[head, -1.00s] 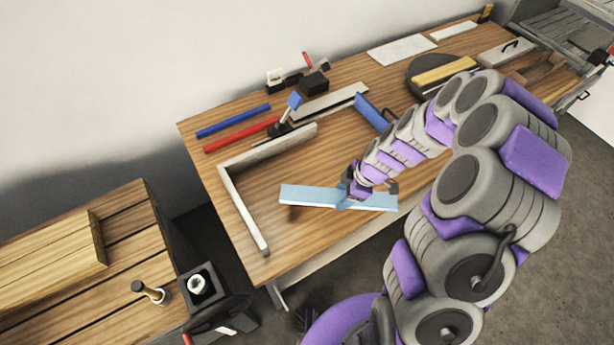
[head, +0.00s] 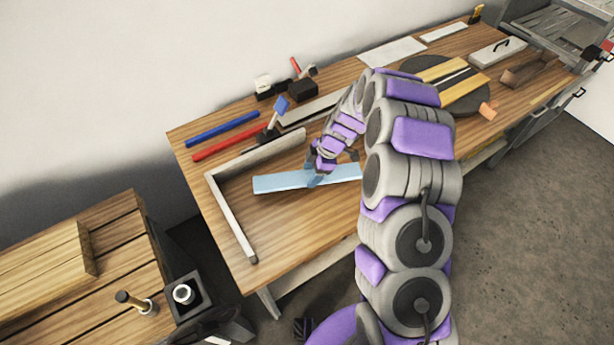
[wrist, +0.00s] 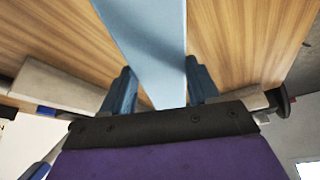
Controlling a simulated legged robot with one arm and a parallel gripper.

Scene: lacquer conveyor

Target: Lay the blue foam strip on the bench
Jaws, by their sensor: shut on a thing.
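The light blue foam strip (head: 280,184) is held level by my gripper (head: 317,177), over the wooden bench (head: 275,225). The gripper grips it near its middle, and part of its right end is hidden behind my arm. In the wrist view the fingers (wrist: 160,85) stand on either side of the strip (wrist: 150,35), shut on it. The strip runs away from the gripper above the wood grain. I cannot tell whether its underside touches the bench.
A grey L-shaped guide (head: 232,215) lies left of and behind the strip. Blue (head: 222,129) and red (head: 230,142) bars lie at the back left. A dark round plate (head: 412,66) with wooden bars is at right. Bare bench lies in front of the strip.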

